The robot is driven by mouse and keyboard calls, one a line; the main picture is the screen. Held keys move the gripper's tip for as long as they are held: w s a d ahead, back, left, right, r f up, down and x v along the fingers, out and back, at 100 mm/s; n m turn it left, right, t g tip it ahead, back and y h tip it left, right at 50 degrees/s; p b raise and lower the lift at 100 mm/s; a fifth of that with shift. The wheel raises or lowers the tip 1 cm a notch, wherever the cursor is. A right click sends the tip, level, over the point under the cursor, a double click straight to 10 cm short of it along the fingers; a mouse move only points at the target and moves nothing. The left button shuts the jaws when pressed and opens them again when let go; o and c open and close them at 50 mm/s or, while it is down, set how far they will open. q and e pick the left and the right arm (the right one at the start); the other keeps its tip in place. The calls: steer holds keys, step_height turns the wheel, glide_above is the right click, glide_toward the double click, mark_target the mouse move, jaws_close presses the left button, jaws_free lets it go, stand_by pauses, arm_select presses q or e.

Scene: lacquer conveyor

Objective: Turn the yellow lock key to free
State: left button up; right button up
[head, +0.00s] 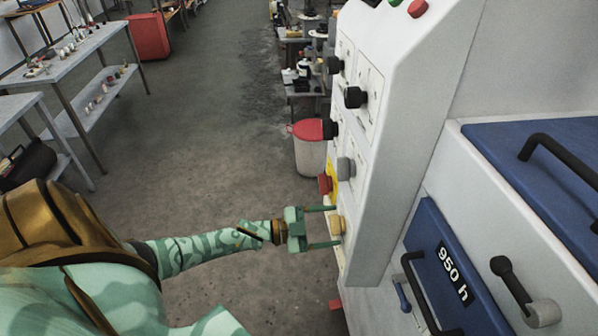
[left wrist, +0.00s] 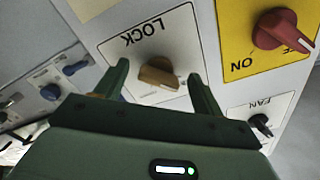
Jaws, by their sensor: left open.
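The yellow lock key (left wrist: 158,73) is a tan-yellow knob on a white plate marked LOCK in the left wrist view. It also shows in the head view (head: 337,225) low on the white panel. My left gripper (head: 322,227) is open, with its fingers pointing at the panel on either side of the key. In the left wrist view the open fingers (left wrist: 162,82) flank the key with gaps on both sides. The gripper does not hold it. The plate's position marks are hard to read. My right gripper is not in view.
A red knob (left wrist: 283,29) on a yellow ON plate and a small black FAN knob (left wrist: 261,124) are close by. Black knobs (head: 355,97) sit higher on the panel. A blue drawer front (head: 432,262) with a black handle is at right. Open floor lies left.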

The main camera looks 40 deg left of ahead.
arm_select(q)
steer(key=v, duration=1.6)
steer(key=shift+s, duration=0.2)
